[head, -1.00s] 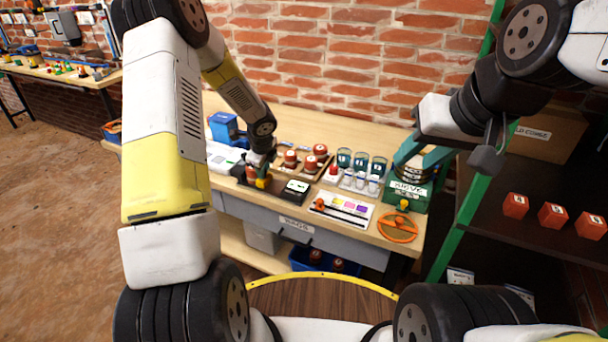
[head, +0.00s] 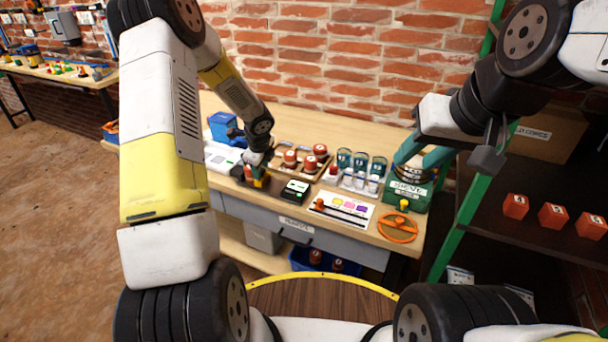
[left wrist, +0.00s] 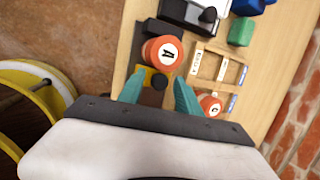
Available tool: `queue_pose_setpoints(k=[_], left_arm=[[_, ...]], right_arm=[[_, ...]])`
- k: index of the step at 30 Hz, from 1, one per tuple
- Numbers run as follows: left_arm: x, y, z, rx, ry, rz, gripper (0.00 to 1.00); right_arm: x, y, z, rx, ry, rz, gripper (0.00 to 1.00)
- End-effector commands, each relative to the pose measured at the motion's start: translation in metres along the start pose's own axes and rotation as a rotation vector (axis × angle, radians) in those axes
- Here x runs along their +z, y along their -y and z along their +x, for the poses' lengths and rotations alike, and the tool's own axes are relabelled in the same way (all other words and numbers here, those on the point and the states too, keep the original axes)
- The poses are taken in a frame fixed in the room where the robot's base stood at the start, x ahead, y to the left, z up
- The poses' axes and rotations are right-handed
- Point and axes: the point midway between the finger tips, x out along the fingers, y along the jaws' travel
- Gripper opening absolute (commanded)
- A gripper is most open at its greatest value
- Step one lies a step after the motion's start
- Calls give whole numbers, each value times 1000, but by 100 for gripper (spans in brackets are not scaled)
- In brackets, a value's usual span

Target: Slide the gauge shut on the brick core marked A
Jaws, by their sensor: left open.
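The brick core marked A (left wrist: 163,52) is an orange-red cylinder with a white top label, on a dark base at the workbench's left. The gauge's yellow sliding part (left wrist: 146,76), with a black knob, sits right beside the core, on the side toward my left gripper. I cannot tell whether it touches the core. My left gripper (left wrist: 157,88) is open, with one teal finger on each side of the yellow part. In the head view my left gripper (head: 256,167) is at the gauge and partly hides it.
A wooden tray (left wrist: 208,66) holds other red cores beside the gauge. A black scale-like box (head: 295,190), a white card (head: 341,209), jars (head: 360,161) and a green machine (head: 405,192) stand to the right. A dark shelf (head: 540,228) holds red blocks.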

Motion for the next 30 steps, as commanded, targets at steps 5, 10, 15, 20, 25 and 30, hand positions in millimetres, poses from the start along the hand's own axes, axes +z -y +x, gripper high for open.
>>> queue_pose_setpoints(k=[5, 10, 15, 20, 25, 30], left_arm=[[4, 5, -14, -2, 2, 0, 42], [7, 10, -27, -4, 1, -1, 42], [10, 15, -40, -6, 1, 0, 42], [13, 20, -52, -6, 1, 0, 42], [15, 22, -60, -4, 1, 1, 42], [15, 22, -62, -4, 0, 1, 42]], right_arm=[[0, 0, 0, 0, 0, 0, 36], [0, 0, 0, 0, 0, 0, 36], [0, 0, 0, 0, 0, 0, 36], [0, 0, 0, 0, 0, 0, 36], [0, 0, 0, 0, 0, 0, 36], [0, 0, 0, 0, 0, 0, 36]])
